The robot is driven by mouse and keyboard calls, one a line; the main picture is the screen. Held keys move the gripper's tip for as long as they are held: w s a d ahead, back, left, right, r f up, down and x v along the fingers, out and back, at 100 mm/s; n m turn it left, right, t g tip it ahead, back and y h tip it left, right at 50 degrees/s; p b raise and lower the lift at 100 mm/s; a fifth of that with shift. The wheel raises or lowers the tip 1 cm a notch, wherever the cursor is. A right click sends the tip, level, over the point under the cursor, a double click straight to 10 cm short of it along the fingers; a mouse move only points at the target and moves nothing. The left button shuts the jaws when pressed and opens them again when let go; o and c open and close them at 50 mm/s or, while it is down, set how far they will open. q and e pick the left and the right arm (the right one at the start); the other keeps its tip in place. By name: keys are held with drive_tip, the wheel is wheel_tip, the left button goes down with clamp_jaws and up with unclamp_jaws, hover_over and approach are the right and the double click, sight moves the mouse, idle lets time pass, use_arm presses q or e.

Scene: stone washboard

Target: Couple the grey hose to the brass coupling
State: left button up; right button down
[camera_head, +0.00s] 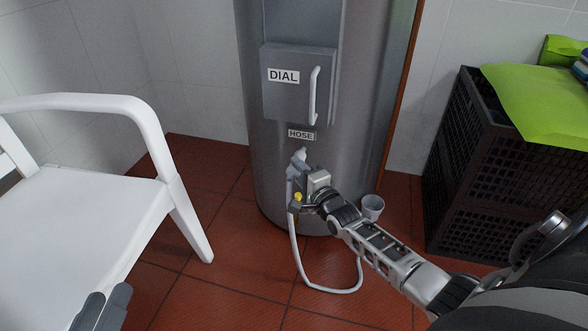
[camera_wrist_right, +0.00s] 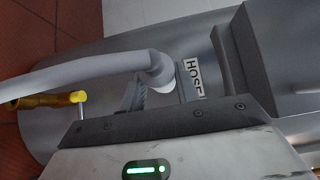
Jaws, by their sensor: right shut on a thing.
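The grey hose (camera_head: 325,289) hangs in a loop in front of the steel cylinder, and its far side passes behind my right arm. My right gripper (camera_head: 299,183) is shut on the hose's end piece just below the HOSE label; the fingers hide most of the grip. A ribbed grey part shows beside the finger in the right wrist view (camera_wrist_right: 133,95). A grey elbow (camera_head: 299,157) sits above the gripper, under the label. My left gripper (camera_head: 100,309) is low at the left, partly cut off.
The cylinder (camera_head: 265,150) carries a DIAL box (camera_head: 295,95) with a handle above the HOSE label (camera_head: 301,135). A white chair (camera_head: 75,220) stands left, a black crate (camera_head: 480,170) with green cloth right.

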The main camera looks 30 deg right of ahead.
sight(290, 180)
drive_tip(key=shift+s+a, duration=0.1)
drive_tip(key=shift+a, duration=0.05)
drive_tip(key=shift+s+a+p, duration=1.55)
drive_tip(key=shift+a+p, duration=0.1)
drive_tip(key=shift+a, duration=0.15)
